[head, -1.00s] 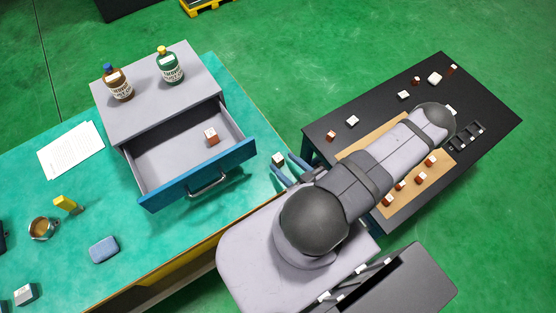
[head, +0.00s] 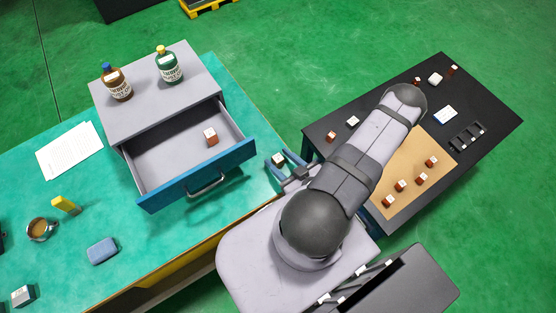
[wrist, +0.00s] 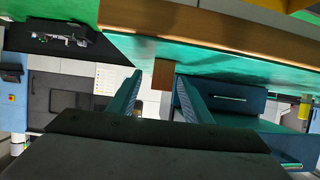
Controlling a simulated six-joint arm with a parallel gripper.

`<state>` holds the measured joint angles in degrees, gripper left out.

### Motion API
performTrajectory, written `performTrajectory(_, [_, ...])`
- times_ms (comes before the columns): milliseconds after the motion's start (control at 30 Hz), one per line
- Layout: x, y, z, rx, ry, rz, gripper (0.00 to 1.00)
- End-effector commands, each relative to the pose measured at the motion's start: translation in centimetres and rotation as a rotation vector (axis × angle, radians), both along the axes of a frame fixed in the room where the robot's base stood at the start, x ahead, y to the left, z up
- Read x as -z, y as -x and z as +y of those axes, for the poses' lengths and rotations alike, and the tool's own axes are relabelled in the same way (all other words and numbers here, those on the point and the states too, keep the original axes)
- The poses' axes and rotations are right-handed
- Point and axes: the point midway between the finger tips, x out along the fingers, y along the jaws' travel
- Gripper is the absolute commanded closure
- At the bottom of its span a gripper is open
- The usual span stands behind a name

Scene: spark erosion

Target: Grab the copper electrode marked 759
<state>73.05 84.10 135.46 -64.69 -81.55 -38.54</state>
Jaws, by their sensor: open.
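A small copper block with a white top (head: 278,160) stands at the right edge of the teal bench, beside the open drawer. My gripper (head: 283,163) is open, with its blue fingers on either side of this block. In the wrist view a brown block face (wrist: 163,74) shows between the two fingers, with no clear contact. Another copper block with a white top (head: 211,138) lies in the drawer. Several similar blocks, one of them here (head: 421,179), stand on the tan board. No number, including 759, is legible on any block.
The grey cabinet has its blue-fronted drawer (head: 198,178) pulled out close to my gripper. Two bottles (head: 117,84) (head: 169,66) stand on top. A black table (head: 487,115) at the right holds the tan board (head: 401,208), more small blocks and a black rack (head: 467,137).

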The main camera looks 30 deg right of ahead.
Motion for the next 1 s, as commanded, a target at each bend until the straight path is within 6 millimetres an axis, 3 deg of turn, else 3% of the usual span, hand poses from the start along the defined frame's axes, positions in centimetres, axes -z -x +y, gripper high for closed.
performTrajectory(400, [1.1,-3.3,0.5,-0.005,0.001,0.001,0.55])
performTrajectory(867, [1.2,-4.1,0.4,0.0,0.001,-0.001,0.55])
performTrajectory(1000, [1.2,-4.1,0.4,0.0,0.001,-0.001,0.86])
